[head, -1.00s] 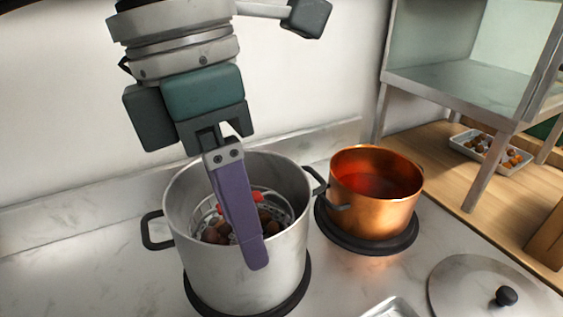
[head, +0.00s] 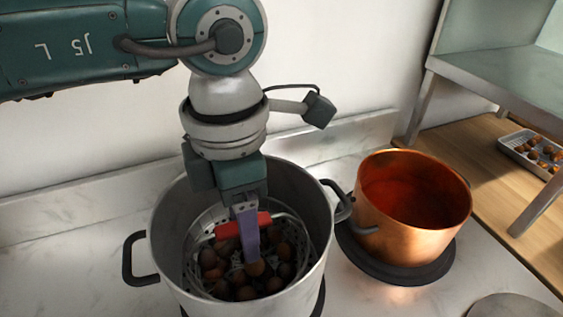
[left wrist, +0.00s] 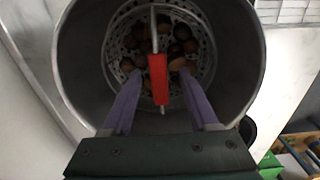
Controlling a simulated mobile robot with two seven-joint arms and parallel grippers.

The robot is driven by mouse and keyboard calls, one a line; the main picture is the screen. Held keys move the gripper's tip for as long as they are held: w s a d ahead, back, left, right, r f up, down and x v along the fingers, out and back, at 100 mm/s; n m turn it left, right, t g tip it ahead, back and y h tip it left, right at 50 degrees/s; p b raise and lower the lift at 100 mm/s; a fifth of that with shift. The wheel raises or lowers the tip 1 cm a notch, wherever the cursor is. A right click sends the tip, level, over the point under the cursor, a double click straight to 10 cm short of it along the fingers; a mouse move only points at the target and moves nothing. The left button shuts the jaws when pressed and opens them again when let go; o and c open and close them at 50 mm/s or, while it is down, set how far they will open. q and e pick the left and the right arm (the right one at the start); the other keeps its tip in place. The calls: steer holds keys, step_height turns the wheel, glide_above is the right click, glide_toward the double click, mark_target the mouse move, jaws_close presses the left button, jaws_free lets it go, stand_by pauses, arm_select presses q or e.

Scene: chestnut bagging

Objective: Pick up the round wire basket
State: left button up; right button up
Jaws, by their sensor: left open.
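The round wire basket (head: 197,262) sits inside the tall steel pot (head: 160,258) and holds several brown chestnuts. A red grip (head: 228,228) on its handle stands above the chestnuts. My left gripper (head: 250,258) points down into the pot, its purple fingers at the red grip. In the left wrist view, the red grip (left wrist: 158,78) lies between the two spread fingers of the left gripper (left wrist: 158,88), apart from both. The perforated basket (left wrist: 205,55) shows beyond it. In the head view one finger hides part of the grip. My right gripper is not in view.
A metal shelf (head: 500,75) rises at the right. A white tray (head: 510,150) of chestnuts lies on the wooden counter. Part of a lid (head: 515,307) shows at lower right.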

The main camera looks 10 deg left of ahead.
arm_select(q)
steer(key=shift+f, duration=0.4)
steer(key=shift+c, duration=0.3)
jaws_close()
steer(key=shift+w, duration=0.1)
